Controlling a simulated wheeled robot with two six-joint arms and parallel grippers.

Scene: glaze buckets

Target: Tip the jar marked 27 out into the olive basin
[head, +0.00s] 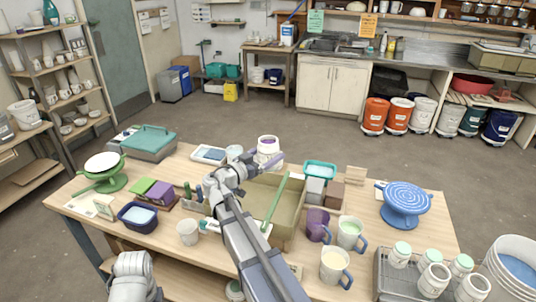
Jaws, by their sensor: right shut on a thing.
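My right gripper (271,161) is shut on a white jar (268,144) with purple showing at its top. It holds the jar about upright, above the far side of the olive basin (292,212). No number can be read on the jar at this size. The basin is an open rectangular box on the wooden table, partly hidden by my right arm. A green stick lies across it. Part of my left arm shows at the bottom left, but its gripper is not in view.
Mugs (349,233) and a purple mug (317,224) stand right of the basin. A teal tray (320,170) and small blocks sit behind them. A blue turntable (404,200) is at the right, a green one (103,178) at the left.

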